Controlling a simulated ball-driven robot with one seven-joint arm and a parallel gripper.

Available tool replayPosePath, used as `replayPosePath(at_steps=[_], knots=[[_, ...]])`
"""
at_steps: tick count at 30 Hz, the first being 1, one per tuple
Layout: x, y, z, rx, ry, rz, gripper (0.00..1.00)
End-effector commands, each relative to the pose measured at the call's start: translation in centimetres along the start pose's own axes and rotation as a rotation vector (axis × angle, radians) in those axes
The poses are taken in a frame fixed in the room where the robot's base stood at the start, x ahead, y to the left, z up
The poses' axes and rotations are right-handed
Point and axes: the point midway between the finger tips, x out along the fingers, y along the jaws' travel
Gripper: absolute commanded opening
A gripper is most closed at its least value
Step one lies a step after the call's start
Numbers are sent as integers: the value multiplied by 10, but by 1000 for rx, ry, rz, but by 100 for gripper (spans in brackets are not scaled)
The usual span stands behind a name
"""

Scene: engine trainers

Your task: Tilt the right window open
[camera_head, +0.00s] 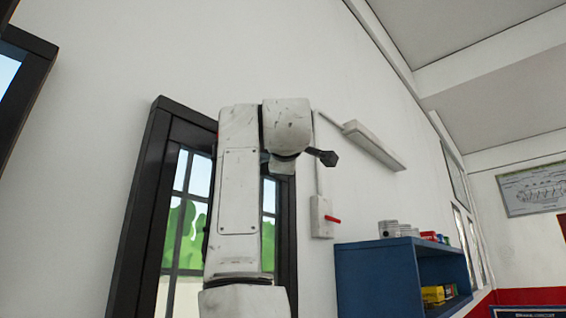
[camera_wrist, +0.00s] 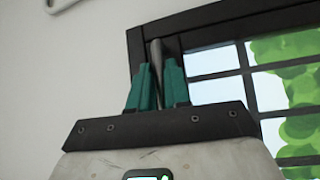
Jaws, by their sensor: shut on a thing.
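The right window (camera_head: 137,215) has a black frame and dark bars, with green foliage and sky behind the panes. In the head view my white arm stands in front of it and hides its middle and much of its right side. The frame also shows in the wrist view (camera_wrist: 205,28). My gripper (camera_wrist: 158,62), with teal fingers, is shut on the dark window handle (camera_wrist: 157,58), which rises upright between the fingers beside the frame. The handle's lower part is hidden. I cannot tell whether the window is tilted. My gripper's fingers are hidden in the head view.
Another black-framed window (camera_head: 35,75) is at the left edge. Right of the right window are a wall box with a red lever (camera_head: 322,217), a long wall lamp (camera_head: 374,146) and a blue shelf (camera_head: 375,280) holding small boxes. The wall above is bare.

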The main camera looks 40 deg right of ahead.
Motion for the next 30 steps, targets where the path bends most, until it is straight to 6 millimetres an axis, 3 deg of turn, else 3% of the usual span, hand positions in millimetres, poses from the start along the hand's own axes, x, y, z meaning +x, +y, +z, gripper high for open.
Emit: replayPosePath(at_steps=[11,30], knots=[[-3,-4,4,8,-1,6,0],[-76,-20,78,207,-2,202,0]])
